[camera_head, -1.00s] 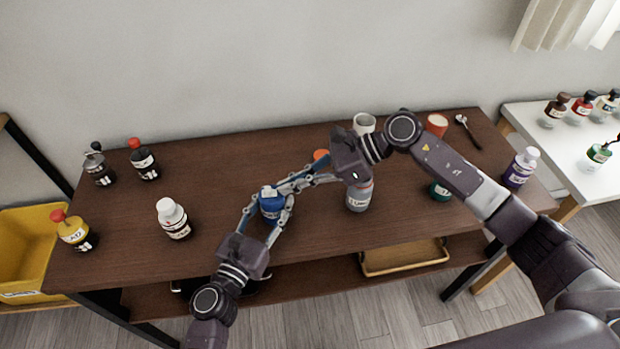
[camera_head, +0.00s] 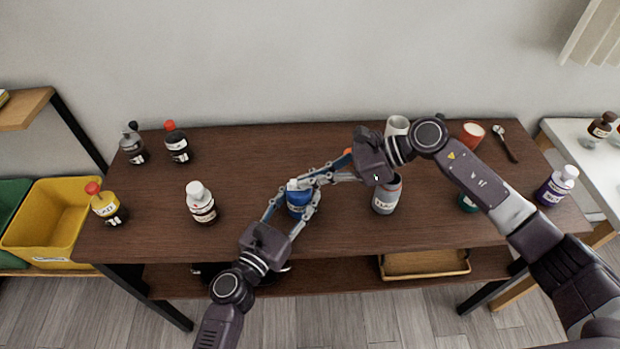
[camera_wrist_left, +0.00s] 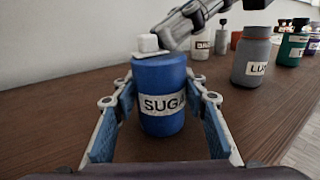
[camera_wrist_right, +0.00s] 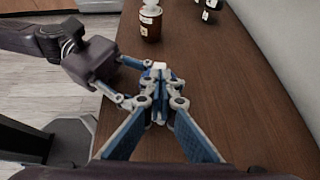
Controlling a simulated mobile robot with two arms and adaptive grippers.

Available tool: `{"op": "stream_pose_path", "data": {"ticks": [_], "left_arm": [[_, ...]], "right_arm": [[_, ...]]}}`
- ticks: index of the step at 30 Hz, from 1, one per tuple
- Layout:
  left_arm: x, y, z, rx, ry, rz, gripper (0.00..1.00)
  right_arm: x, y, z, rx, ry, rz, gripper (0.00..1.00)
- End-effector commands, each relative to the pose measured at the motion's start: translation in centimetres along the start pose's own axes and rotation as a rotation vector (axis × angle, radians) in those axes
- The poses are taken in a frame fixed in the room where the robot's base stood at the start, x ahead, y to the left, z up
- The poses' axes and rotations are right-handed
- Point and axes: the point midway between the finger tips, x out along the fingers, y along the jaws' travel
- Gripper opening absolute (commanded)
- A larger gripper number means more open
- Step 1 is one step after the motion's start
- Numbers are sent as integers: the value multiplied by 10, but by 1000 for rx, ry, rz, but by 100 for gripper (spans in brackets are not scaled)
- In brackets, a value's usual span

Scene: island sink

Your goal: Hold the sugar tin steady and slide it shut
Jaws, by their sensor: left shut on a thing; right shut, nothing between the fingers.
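The blue sugar tin (camera_head: 299,203) stands upright on the brown table. My left gripper (camera_head: 297,209) is shut around its sides, and the left wrist view shows the tin (camera_wrist_left: 161,100) between both finger pads. A thin lid with a white block-like knob (camera_wrist_left: 148,43) lies on top, toward the left of the rim in that view. My right gripper (camera_head: 309,182) is shut and empty, its tips at the tin's top beside the knob. Whether they touch the knob I cannot tell. The right wrist view shows the closed fingers (camera_wrist_right: 163,103), which partly hide the tin.
A grey jar (camera_head: 386,196) stands right of the tin, under my right arm. A white-capped bottle (camera_head: 201,205) stands to the left. A white cup (camera_head: 397,126) and a red cup (camera_head: 472,134) stand behind. The table front between bottle and tin is clear.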

Motion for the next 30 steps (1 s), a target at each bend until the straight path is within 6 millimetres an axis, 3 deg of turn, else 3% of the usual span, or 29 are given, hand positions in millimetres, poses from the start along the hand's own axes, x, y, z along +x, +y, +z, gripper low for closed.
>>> {"op": "stream_pose_path", "data": {"ticks": [7, 18, 24, 30], "left_arm": [[0, 0, 0, -1, 0, 0, 13], [0, 0, 0, -1, 0, 1, 13], [0, 0, 0, -1, 0, 1, 13], [0, 0, 0, -1, 0, 1, 13]], "right_arm": [[-37, -1, -22, 3, 5, -5, 0], [-114, -1, -19, 0, 3, -3, 0], [-131, 0, -19, -1, 2, -1, 0], [-133, 0, -19, -1, 1, -1, 0]]}}
